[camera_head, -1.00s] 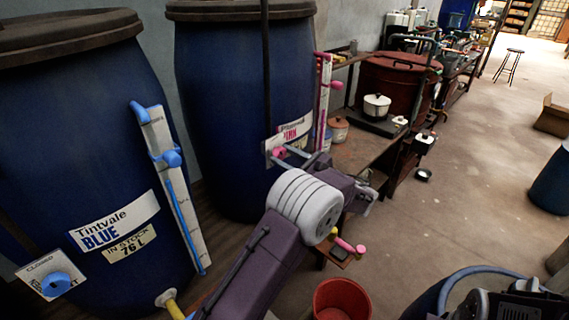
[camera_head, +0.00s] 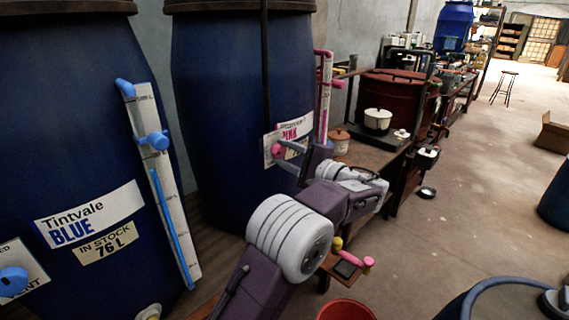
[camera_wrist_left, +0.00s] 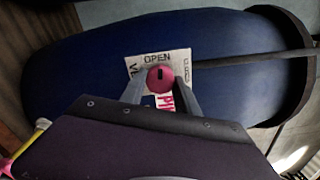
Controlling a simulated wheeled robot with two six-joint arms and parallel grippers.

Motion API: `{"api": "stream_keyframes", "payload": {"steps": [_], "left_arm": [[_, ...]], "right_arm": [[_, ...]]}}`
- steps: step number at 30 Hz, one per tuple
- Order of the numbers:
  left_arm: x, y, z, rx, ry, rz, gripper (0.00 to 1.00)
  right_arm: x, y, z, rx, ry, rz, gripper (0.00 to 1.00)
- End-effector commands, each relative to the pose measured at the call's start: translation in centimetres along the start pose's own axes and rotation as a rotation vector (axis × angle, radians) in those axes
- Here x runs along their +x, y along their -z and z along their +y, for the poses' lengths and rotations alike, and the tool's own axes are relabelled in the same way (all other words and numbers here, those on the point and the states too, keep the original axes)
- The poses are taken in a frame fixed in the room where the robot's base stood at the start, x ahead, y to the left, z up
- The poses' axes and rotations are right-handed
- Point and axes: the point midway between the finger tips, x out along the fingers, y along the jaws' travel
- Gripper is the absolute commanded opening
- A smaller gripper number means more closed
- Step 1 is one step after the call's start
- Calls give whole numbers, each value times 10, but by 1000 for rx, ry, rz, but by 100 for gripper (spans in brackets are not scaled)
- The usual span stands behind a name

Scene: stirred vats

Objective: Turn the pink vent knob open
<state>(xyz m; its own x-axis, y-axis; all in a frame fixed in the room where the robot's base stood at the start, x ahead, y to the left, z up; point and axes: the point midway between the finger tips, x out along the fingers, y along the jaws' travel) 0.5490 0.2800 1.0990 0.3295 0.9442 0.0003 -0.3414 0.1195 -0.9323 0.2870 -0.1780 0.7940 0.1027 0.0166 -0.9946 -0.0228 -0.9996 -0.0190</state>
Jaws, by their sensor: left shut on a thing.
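The pink vent knob (camera_head: 278,151) sits on a white plate (camera_head: 268,153) on the side of the second blue vat (camera_head: 222,100). My left gripper (camera_head: 287,158) reaches it from the right and is shut on it. In the left wrist view the knob (camera_wrist_left: 160,78) is between the two grey fingers (camera_wrist_left: 158,90). The dark mark on the knob's face points up the picture, at the word OPEN on the plate; CLOSED is at the plate's right. The lower part of the plate is partly covered by the fingers. My right gripper is not in view.
The Tintvale Blue vat (camera_head: 75,120) stands at left, with a gauge (camera_head: 163,185) and a blue knob (camera_head: 12,281). A pink gauge (camera_head: 324,100) stands right of the pink vat. A pink tap handle (camera_head: 368,263) and red bucket (camera_head: 346,310) are below my arm. The floor at right has free room.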

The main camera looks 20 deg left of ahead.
Motion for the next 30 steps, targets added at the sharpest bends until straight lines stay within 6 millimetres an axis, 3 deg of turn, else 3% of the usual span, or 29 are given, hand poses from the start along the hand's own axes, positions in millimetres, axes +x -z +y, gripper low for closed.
{"api": "stream_keyframes", "payload": {"steps": [9, 27, 28, 30], "left_arm": [[0, 1, 2, -127, -2, 0, 0], [0, 0, 1, -161, -4, 0, 0], [0, 0, 1, -161, -4, 0, 43], [0, 0, 1, -160, -3, 0, 59]], "right_arm": [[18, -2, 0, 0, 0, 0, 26], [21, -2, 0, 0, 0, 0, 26], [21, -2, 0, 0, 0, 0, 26], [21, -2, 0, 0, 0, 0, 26]]}}
